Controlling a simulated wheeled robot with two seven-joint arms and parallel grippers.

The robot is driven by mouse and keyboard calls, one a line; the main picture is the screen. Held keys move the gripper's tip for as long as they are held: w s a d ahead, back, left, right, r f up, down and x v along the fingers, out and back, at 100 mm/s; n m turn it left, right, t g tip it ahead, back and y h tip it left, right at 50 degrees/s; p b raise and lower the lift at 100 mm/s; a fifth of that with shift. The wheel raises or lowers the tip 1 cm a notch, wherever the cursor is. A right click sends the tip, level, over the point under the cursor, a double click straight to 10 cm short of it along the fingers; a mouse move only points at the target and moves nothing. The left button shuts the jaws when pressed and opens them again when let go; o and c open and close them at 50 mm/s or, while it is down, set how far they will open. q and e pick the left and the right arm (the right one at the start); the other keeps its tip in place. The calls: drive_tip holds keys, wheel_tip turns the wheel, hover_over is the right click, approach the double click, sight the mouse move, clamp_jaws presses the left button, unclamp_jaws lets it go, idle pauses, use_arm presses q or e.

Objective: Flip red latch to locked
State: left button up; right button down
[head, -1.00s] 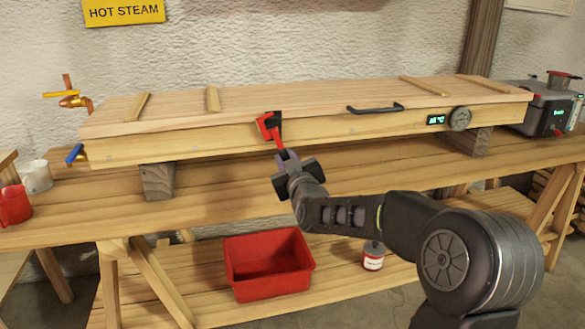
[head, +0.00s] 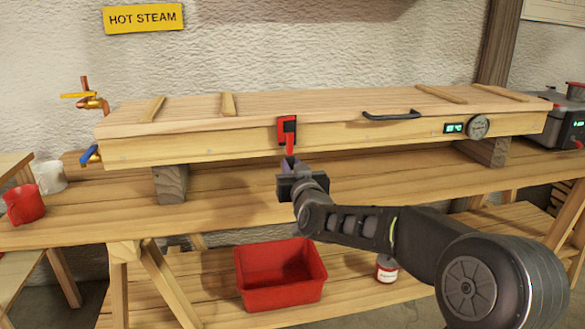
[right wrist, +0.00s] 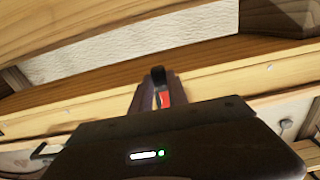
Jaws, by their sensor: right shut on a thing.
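The red latch (head: 287,131) sits on the front face of the long wooden steam box (head: 200,145), just below the lid edge. Its red handle points straight down and the latch looks upright against a dark plate. My right gripper (head: 290,162) is at the lower end of the handle and is shut on it. In the right wrist view, a red strip of the latch (right wrist: 165,98) shows between the fingers (right wrist: 155,95); the rest is hidden. My left gripper is not in view.
A black lid handle (head: 391,115) and a dial (head: 478,126) are on the box to the right. A blue-handled valve (head: 90,155) is at the left end. A red bin (head: 280,285) sits below.

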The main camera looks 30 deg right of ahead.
drive_tip(key=c, duration=1.3)
unclamp_jaws()
drive_tip(key=v, duration=0.8)
drive_tip(key=shift+w+p, duration=0.1)
drive_tip(key=shift+p, duration=0.3)
